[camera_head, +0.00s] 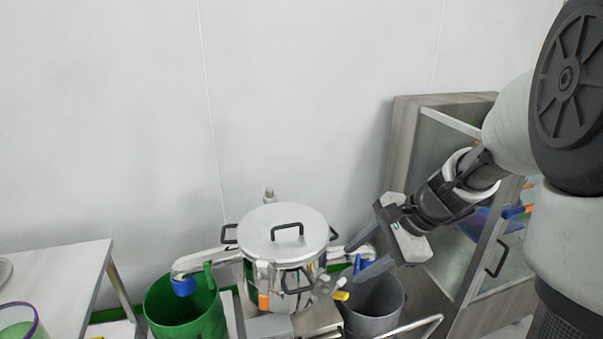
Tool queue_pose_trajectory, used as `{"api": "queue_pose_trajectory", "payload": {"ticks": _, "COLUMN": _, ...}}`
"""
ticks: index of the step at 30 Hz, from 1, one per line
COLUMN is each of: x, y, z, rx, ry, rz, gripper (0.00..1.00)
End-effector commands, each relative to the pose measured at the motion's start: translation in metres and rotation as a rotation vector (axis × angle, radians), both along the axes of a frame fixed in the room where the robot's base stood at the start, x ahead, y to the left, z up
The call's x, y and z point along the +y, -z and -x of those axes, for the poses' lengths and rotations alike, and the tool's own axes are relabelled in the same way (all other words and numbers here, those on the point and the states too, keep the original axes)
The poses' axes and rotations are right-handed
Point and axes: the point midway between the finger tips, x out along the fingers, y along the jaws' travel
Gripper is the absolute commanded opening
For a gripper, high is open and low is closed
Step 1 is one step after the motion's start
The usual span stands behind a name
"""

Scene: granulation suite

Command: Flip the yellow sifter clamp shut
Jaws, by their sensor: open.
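The sifter is a round steel drum with a flat lid (283,229) and black handles, in the lower middle of the head view. The yellow clamp (341,296) shows as a small yellow tip at the drum's lower right, sticking outward beside light metal parts. An orange-tipped clamp (264,301) hangs at the drum's front. My gripper (352,265) is open and empty, with dark fingers reaching left, just above and right of the yellow tip. It looks apart from the clamp, but the depth between them is hard to judge. The clamp's base is not clear.
A green bin (186,312) stands below the left spout (205,262), and a grey bin (374,300) stands below my gripper. A glass-fronted cabinet (440,185) is behind my arm. A white table (62,270) is at left. The wall behind is bare.

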Motion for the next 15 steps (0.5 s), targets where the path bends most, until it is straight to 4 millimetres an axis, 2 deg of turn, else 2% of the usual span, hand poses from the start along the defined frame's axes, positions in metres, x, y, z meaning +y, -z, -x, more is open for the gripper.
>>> {"api": "queue_pose_trajectory", "payload": {"ticks": 1, "x": -0.016, "y": 0.032, "z": -0.016, "rx": 0.052, "ry": 0.122, "rz": -0.074, "gripper": 0.42}}
{"api": "queue_pose_trajectory", "payload": {"ticks": 3, "x": -0.036, "y": 0.064, "z": -0.037, "rx": 0.106, "ry": 0.284, "rz": -0.169, "gripper": 0.42}}
{"api": "queue_pose_trajectory", "payload": {"ticks": 6, "x": -0.064, "y": 0.108, "z": -0.057, "rx": 0.175, "ry": 0.496, "rz": -0.288, "gripper": 0.42}}
{"api": "queue_pose_trajectory", "payload": {"ticks": 9, "x": -0.087, "y": 0.144, "z": -0.070, "rx": 0.228, "ry": 0.661, "rz": -0.379, "gripper": 0.42}}
{"api": "queue_pose_trajectory", "payload": {"ticks": 12, "x": -0.102, "y": 0.168, "z": -0.075, "rx": 0.260, "ry": 0.767, "rz": -0.437, "gripper": 0.42}}
{"api": "queue_pose_trajectory", "payload": {"ticks": 15, "x": -0.108, "y": 0.179, "z": -0.078, "rx": 0.275, "ry": 0.818, "rz": -0.462, "gripper": 0.42}}
